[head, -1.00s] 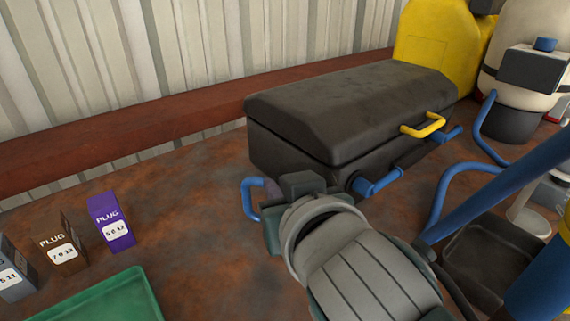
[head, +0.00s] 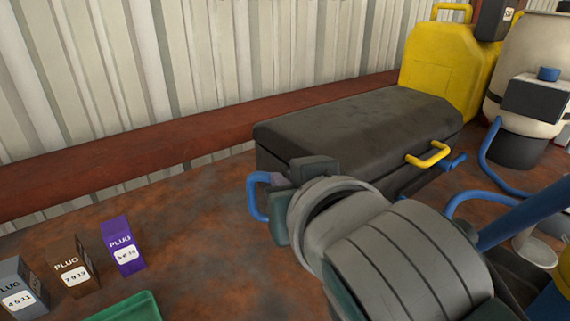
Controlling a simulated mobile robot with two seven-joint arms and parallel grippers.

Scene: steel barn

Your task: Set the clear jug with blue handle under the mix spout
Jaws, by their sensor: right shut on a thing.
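My right gripper (head: 290,200) reaches in from the lower right and is shut. A blue looped handle (head: 258,196) sticks out at the left side of its fingers. The fingers appear closed on this handle. The jug's clear body cannot be made out; my gripper and wrist cover the area beside the handle. The handle is in front of the left end of the black case, above the rusty bench top. I cannot tell which part is the mix spout; blue tubes (head: 493,150) run by a beige barrel (head: 498,90) at the right. My left gripper is not in view.
A black lidded case (head: 350,125) with a yellow handle (head: 428,155) stands behind my gripper. A yellow canister (head: 440,62) is beyond it. Purple (head: 122,243), brown (head: 70,270) and grey (head: 20,288) plug boxes and a green tray (head: 135,308) are at the left.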

